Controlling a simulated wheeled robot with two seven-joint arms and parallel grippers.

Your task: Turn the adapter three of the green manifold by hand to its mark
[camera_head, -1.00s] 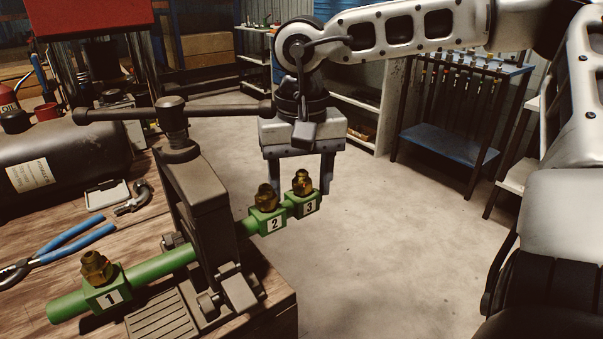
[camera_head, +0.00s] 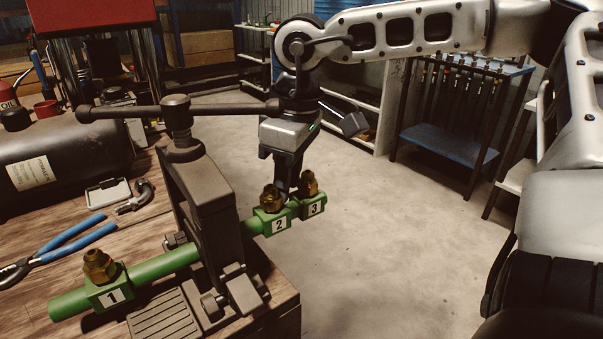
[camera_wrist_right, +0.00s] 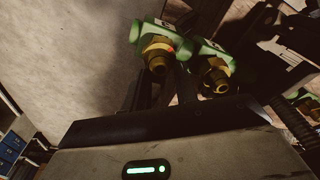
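The green manifold (camera_head: 165,265) is held in a dark clamp, with adapter one (camera_head: 98,265) at left, adapter two (camera_head: 271,197) and adapter three (camera_head: 309,184) at its right end. The adapters are brass. My right gripper (camera_head: 292,190) points down at adapter three; one finger stands between adapters two and three. In the wrist view, the dark fingers (camera_wrist_right: 160,88) lie on either side of adapter three (camera_wrist_right: 157,52), with adapter two (camera_wrist_right: 216,75) to the right. A small red mark shows beside adapter three. I cannot tell whether the fingers touch it. My left gripper is not in view.
The clamp (camera_head: 205,200) has a long bar handle (camera_head: 125,112) near my right gripper. Blue-handled pliers (camera_head: 65,245), a pipe elbow (camera_head: 137,195) and a small tray (camera_head: 108,193) lie on the wooden bench. The floor right of the manifold is clear.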

